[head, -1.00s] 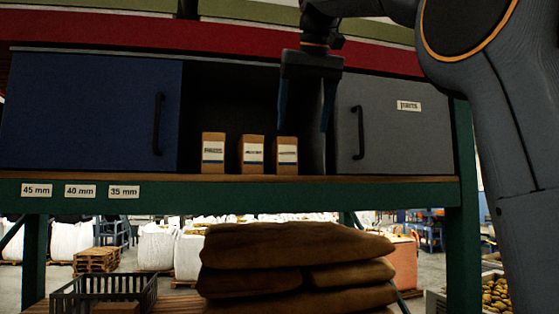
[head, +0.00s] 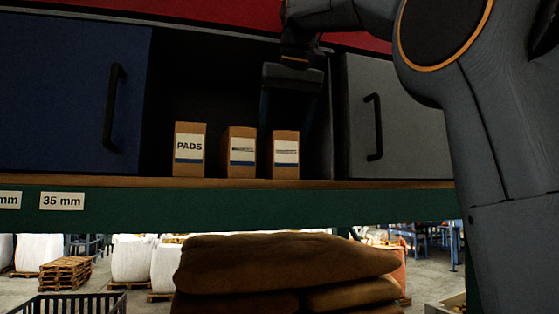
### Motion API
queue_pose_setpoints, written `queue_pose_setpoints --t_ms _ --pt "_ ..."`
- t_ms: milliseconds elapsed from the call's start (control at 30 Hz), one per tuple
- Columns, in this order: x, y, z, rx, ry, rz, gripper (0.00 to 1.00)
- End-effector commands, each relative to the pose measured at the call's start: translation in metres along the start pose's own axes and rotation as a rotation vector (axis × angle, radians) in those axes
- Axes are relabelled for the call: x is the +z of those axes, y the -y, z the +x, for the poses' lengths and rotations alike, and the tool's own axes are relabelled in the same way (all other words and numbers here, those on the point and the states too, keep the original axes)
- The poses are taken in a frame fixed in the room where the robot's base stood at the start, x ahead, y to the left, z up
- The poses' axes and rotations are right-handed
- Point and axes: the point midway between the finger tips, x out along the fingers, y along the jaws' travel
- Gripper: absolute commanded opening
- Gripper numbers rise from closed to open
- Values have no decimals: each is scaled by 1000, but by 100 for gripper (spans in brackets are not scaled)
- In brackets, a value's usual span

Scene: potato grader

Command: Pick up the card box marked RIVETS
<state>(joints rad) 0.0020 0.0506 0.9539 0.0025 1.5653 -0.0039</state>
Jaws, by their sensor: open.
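Three small brown card boxes with white and blue labels stand upright in a row on the shelf, in the dark gap between two doors. The left box (head: 190,149) reads PADS. The labels of the middle box (head: 239,153) and the right box (head: 285,155) are too blurred to read, so I cannot tell which one is marked RIVETS. My gripper (head: 288,127) points down, open and empty, its fingers dark against the dark gap. It is at the right box in the picture; I cannot tell its depth or whether it touches the box.
A blue door (head: 70,90) with a black handle is at left, a grey door (head: 400,120) at right. The wooden shelf edge (head: 230,183) runs along a green beam (head: 250,208). Brown sacks (head: 280,260) are piled below, beside a dark crate (head: 70,303).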

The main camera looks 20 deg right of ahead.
Motion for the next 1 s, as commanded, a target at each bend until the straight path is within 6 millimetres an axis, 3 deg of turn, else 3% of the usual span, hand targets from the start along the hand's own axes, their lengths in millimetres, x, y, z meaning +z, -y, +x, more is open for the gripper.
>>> queue_pose_setpoints --t_ms 533,833,1000 --pt "6 -1 57 2 3 2 72" --pt "5 -1 63 2 0 2 72" --pt "6 -1 63 1 1 2 45"
